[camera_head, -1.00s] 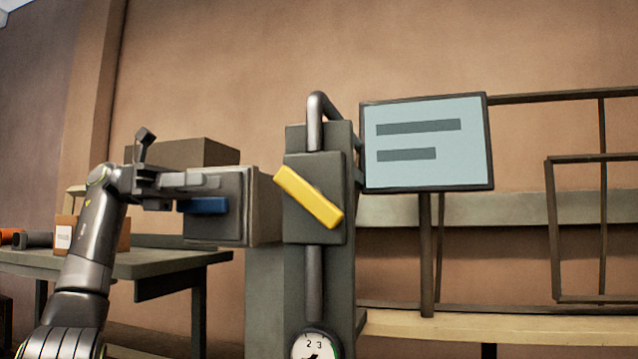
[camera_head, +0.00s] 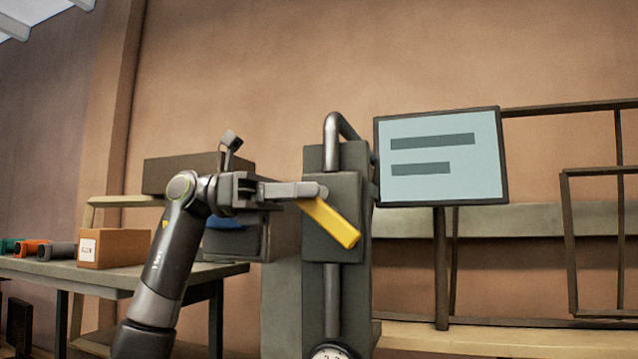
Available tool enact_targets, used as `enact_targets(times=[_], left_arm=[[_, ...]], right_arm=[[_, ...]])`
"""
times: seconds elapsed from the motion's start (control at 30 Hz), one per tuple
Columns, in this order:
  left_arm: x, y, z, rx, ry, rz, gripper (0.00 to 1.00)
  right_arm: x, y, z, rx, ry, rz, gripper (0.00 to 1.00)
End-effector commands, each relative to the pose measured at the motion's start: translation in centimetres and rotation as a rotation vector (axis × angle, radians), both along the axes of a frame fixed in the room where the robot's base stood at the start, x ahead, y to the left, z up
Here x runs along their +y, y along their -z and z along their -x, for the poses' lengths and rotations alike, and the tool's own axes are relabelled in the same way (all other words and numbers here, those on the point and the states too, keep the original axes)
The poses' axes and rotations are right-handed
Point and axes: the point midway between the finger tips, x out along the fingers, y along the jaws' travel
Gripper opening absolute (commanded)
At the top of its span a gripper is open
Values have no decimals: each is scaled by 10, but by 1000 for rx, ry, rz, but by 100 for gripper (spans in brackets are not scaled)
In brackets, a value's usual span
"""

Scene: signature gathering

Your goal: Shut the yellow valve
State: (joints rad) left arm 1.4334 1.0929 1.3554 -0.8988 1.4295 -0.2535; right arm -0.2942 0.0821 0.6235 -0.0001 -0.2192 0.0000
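The yellow valve handle (camera_head: 332,223) is a flat bar on the front of a grey panel on an upright post (camera_head: 322,276). It slants from upper left down to lower right. My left gripper (camera_head: 312,190) is level with the handle's upper end, and its fingers overlap that end in the picture. I cannot tell whether they touch it, or whether they are open or shut. My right gripper is not in view.
A screen (camera_head: 442,155) stands right of the post. A grey box with a blue handle (camera_head: 230,220) is behind my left gripper. A dark table (camera_head: 115,275) at the left holds a cardboard box (camera_head: 115,248). A gauge (camera_head: 332,352) sits low on the post.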

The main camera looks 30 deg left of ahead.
Motion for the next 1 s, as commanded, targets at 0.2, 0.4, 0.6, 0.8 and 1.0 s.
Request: enact_targets(times=[0.2,0.4,0.6,0.8,1.0], left_arm=[[-20,-1,-5,0,1,-1,27],[-22,0,-6,1,-1,1,27],[-22,0,-6,1,-1,1,17],[-22,0,-5,1,0,0,0],[-21,3,-5,-4,0,22,0]], right_arm=[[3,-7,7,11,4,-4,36],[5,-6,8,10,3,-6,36],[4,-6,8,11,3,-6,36],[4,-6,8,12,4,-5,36],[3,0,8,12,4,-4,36]])
